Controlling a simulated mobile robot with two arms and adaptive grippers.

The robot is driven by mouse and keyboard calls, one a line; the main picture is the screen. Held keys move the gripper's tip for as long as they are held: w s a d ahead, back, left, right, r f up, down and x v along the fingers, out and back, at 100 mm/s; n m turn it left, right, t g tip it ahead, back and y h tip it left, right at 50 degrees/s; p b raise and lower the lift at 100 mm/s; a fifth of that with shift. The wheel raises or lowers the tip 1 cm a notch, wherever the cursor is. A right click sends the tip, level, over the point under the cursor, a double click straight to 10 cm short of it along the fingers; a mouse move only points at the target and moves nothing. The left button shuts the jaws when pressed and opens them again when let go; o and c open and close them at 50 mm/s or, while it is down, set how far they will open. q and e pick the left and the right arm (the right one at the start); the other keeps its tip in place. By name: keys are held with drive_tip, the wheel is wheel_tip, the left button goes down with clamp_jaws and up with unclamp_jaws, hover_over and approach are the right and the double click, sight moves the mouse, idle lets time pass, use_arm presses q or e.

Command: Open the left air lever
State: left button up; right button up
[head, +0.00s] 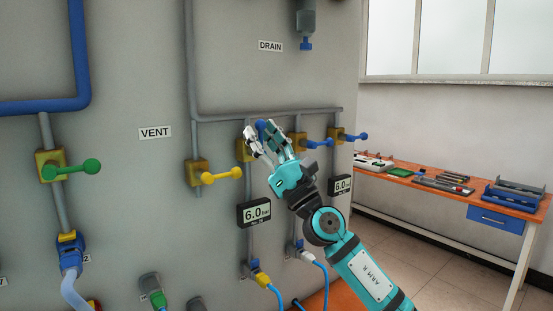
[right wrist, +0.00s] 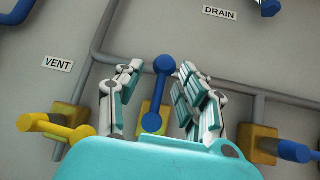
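The left air lever is a blue handle with a rounded knob on a yellow valve body. In the right wrist view the lever (right wrist: 163,92) stands between my right gripper's fingers (right wrist: 160,95), with visible gaps on both sides. In the head view only a bit of the blue lever (head: 262,127) shows behind the fingers, and its yellow valve body (head: 242,150) is partly hidden. My right gripper (head: 265,141) is open around the lever, and I see no firm contact. My left gripper is not in view.
To the right are two more blue levers, a middle one (head: 318,143) and a right one (head: 355,136). A yellow lever (head: 222,176) sits close on the left, and a green lever (head: 78,169) farther left. Grey pipes (head: 270,115) run above. A pressure display (head: 254,213) hangs below.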

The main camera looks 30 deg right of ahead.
drive_tip(key=v, duration=1.1)
drive_tip(key=shift+w+f, duration=0.1)
